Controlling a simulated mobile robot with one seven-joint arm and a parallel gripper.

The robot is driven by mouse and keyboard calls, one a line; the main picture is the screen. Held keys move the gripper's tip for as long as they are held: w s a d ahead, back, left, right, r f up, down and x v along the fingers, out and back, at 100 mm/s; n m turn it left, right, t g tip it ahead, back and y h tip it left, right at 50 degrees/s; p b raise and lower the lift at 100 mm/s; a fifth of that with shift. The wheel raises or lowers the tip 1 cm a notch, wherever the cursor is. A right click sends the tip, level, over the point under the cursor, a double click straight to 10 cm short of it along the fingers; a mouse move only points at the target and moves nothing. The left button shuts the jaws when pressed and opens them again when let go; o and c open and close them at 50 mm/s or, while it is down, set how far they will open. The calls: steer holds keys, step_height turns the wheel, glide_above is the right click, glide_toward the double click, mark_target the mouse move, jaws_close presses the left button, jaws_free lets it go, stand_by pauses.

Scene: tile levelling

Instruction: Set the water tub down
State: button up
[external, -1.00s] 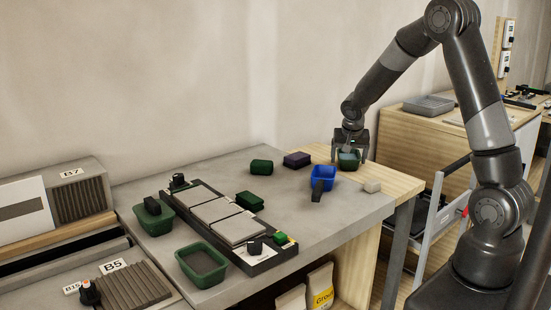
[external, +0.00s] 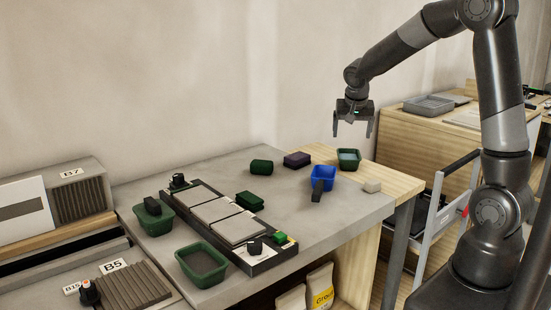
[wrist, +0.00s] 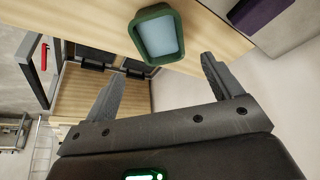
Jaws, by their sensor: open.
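The water tub (external: 348,159) is a small green tub with pale blue water in it. It stands upright on the wooden strip at the right end of the bench. It also shows at the top of the wrist view (wrist: 158,37). My gripper (external: 353,132) is open and empty, raised above the tub and apart from it. In the wrist view, my two gripper fingers (wrist: 165,80) are spread wide with nothing between them.
Two other green tubs (external: 201,263) and a tile rack (external: 216,215) are farther left. The space around my gripper is clear.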

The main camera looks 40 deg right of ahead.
steer(key=s+a+r+n+y, duration=0.1)
steer(key=s+a+r+n, duration=0.2)
steer(key=s, duration=0.6)
steer(key=s+a+r+n+t+y, duration=0.1)
steer(key=s+a+r+n, duration=0.2)
steer(key=s, duration=0.6)
steer(key=s+a+r+n+t+y, duration=0.1)
steer(key=s+a+r+n, duration=0.2)
steer(key=s, duration=0.6)
steer(key=shift+r, duration=0.45)
